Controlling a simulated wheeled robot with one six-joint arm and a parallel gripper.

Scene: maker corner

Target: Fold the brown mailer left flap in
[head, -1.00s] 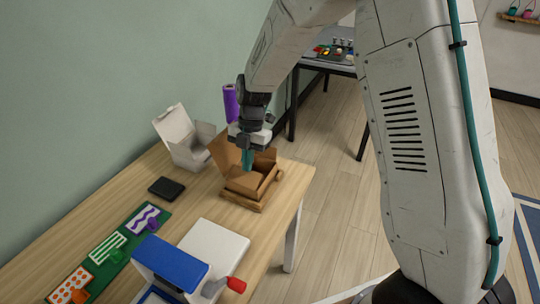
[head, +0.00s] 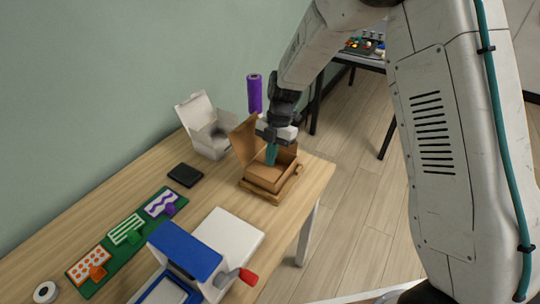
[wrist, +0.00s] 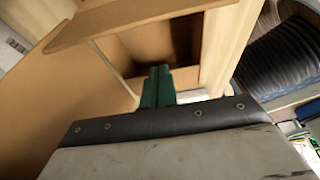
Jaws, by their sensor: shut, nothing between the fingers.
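The brown mailer (head: 264,181) is an open cardboard box on the table near its far right end. A tall flap (head: 243,140) stands raised at its left-rear side, and brown panels stand at its back and right. My gripper (head: 271,154) points down at the box opening, with its teal fingers together and empty. In the wrist view the shut fingertips (wrist: 157,84) are close to the brown cardboard (wrist: 75,85), with a flap (wrist: 140,22) crossing above them. I cannot tell whether the fingers touch the cardboard.
A black pad (head: 185,175), a green board (head: 105,257) and a blue-and-white device (head: 186,250) are nearer.

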